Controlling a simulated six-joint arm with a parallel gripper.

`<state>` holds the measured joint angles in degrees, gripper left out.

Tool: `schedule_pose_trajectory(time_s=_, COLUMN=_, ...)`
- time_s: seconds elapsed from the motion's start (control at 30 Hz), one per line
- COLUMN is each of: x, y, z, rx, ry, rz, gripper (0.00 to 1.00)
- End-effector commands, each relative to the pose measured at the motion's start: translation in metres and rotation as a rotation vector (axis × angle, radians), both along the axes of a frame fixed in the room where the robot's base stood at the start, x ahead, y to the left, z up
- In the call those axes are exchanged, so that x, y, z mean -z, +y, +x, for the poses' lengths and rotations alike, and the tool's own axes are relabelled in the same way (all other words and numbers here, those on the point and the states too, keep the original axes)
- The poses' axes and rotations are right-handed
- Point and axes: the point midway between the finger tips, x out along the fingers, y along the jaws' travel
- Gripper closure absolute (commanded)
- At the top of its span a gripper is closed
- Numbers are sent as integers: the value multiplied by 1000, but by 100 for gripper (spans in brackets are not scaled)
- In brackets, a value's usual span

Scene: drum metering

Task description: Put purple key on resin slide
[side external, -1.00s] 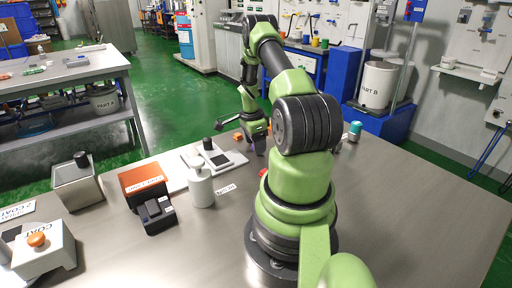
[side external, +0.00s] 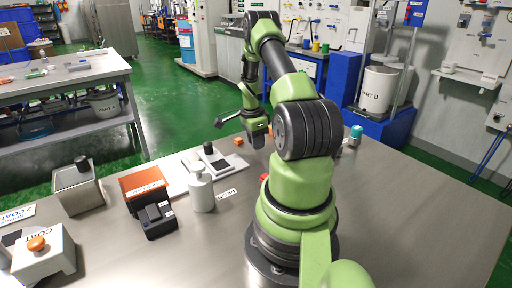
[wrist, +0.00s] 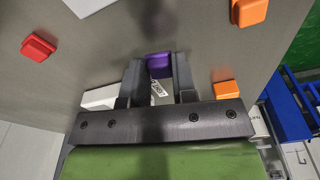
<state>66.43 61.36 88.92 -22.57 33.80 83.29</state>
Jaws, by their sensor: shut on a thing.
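In the wrist view, my gripper (wrist: 160,72) is shut on the purple key (wrist: 159,65), which shows between its two dark fingers. In the side view, my gripper (side external: 257,138) is beyond the base, near the far edge of the steel table. The key cannot be made out there. A white plate with dark squares (side external: 232,163) lies left of my gripper, behind the white pump bottle (side external: 201,190). A small label reading RESIN (side external: 227,194) lies right of that bottle. I cannot tell for sure which piece is the resin slide.
Orange blocks (wrist: 248,12) (wrist: 226,88) and a red block (wrist: 38,47) lie around my gripper. An orange-and-black box (side external: 145,186), a silver box with a black knob (side external: 78,185) and a white COAT box (side external: 45,255) stand at the left.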

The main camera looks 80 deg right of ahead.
Motion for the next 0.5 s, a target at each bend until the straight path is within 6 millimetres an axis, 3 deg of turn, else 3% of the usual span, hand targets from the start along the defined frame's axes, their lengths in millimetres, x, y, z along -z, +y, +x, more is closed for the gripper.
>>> schedule_pose_trajectory(time_s=0.1, x=-28, y=-1, z=0, rx=1, ry=-2, rz=-5, gripper=100)
schedule_pose_trajectory(time_s=0.33, x=-68, y=2, z=3, rx=-4, ry=0, rz=-2, gripper=100)
schedule_pose_trajectory(time_s=0.5, x=-85, y=31, z=36, rx=-65, ry=2, rz=1, gripper=100)
